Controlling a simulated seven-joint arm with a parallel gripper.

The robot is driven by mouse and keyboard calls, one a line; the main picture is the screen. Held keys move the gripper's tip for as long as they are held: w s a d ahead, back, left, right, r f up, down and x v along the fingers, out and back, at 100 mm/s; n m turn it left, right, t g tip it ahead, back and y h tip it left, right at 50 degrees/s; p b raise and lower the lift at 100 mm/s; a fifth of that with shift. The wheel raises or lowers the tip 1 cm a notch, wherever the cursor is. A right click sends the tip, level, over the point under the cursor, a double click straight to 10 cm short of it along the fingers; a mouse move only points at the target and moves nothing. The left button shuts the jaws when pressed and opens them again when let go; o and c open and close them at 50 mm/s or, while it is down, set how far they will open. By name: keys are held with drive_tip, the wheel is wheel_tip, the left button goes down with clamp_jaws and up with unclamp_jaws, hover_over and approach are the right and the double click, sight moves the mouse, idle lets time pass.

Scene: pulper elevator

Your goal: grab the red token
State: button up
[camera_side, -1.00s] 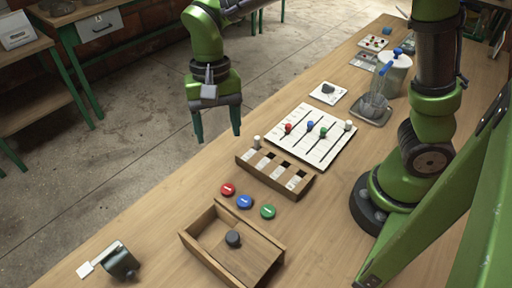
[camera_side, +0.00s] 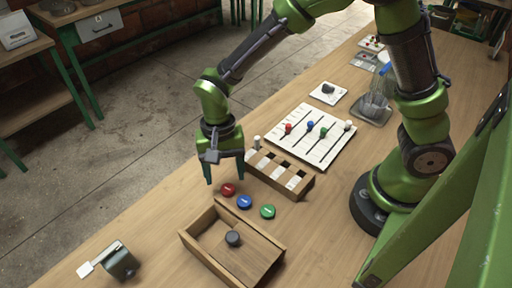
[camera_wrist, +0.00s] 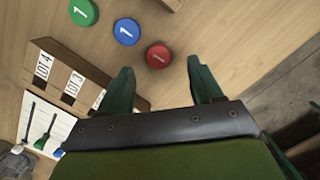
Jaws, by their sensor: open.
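The red token (camera_side: 228,190) is a flat round disc lying on the wooden table, at the left end of a short row with a blue token (camera_side: 245,202) and a green token (camera_side: 267,211). In the wrist view the red token (camera_wrist: 158,55) lies just beyond the fingertips, roughly between their lines. My gripper (camera_side: 226,181) is open and empty, fingers pointing down, above and close to the red token. Its two green fingers also show in the wrist view (camera_wrist: 160,72). The exact height of the fingertips above the table is hard to tell.
A slotted wooden rack (camera_side: 278,177) stands close to the right of my gripper, with a white slider board (camera_side: 310,150) behind. An open wooden box (camera_side: 195,236) with a dark knob sits in front of the tokens. A small dark device (camera_side: 122,264) is at front left.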

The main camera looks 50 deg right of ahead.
sight(227, 188)
drive_tip(key=f, duration=0.4)
drive_tip(key=shift+s, duration=0.25)
drive_tip(key=c, duration=1.1)
